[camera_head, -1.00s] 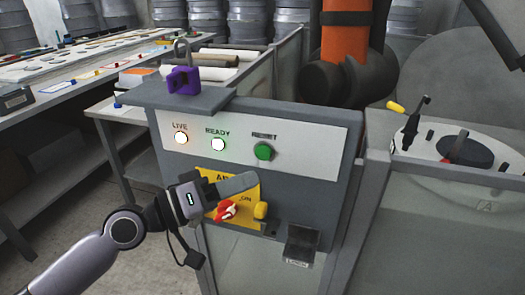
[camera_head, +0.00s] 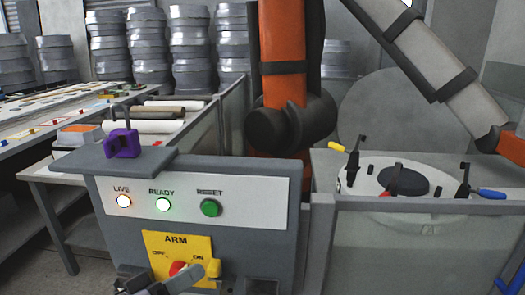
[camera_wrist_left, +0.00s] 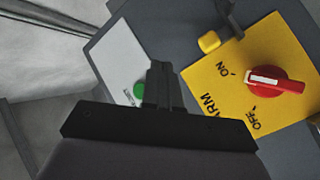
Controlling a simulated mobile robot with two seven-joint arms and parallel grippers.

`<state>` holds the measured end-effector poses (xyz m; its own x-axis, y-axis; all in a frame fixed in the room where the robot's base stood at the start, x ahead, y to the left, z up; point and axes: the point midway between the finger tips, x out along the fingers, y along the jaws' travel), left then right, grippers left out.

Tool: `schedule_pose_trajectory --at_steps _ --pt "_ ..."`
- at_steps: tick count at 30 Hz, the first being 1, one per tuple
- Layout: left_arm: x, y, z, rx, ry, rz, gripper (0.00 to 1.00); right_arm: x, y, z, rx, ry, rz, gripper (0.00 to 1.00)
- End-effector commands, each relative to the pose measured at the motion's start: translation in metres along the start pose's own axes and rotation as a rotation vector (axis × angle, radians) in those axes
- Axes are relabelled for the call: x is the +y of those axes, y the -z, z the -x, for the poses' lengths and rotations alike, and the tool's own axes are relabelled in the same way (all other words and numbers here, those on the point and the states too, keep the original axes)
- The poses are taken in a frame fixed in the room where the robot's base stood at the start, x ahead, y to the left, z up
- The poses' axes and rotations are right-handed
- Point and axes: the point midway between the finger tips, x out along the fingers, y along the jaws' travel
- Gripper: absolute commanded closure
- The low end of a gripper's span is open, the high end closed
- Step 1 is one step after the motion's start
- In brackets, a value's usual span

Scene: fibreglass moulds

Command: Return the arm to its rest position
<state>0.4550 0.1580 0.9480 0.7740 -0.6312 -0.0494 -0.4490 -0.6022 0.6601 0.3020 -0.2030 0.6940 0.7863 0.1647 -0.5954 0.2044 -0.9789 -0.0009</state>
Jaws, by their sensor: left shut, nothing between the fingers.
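My left gripper (camera_head: 187,278) is shut and empty at the bottom edge of the head view, in front of the lower part of the yellow ARM plate (camera_head: 166,243). It partly hides the red rotary switch (camera_head: 178,268) there. In the left wrist view the closed fingers (camera_wrist_left: 160,72) point toward the panel. The red switch (camera_wrist_left: 285,84) with its white mark stands right of the fingers, apart from them, between the ON and OFF labels. My right gripper is not in view.
The control panel (camera_head: 245,195) has lit LIVE (camera_head: 124,201) and READY (camera_head: 163,205) lamps and a green RESET button (camera_head: 210,208). A purple padlock-like block (camera_head: 122,143) sits on its ledge. An orange-and-black arm (camera_head: 284,85) stands behind; a mould (camera_head: 425,165) lies at right.

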Motion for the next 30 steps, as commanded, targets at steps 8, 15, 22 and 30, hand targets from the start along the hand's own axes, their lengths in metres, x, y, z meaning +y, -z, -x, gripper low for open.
schedule_pose_trajectory --at_steps 8,15,22,30 --pt "-0.075 -0.108 0.045 -0.100 0.344 -0.230 1.00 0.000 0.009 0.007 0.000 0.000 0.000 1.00" --pt "-0.107 -0.191 0.105 -0.283 0.564 -0.429 1.00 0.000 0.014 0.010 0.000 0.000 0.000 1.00" --pt "-0.113 -0.223 0.134 -0.379 0.636 -0.519 1.00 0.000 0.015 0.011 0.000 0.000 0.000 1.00" --pt "-0.114 -0.223 0.135 -0.381 0.638 -0.521 1.00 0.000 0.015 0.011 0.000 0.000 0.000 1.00"
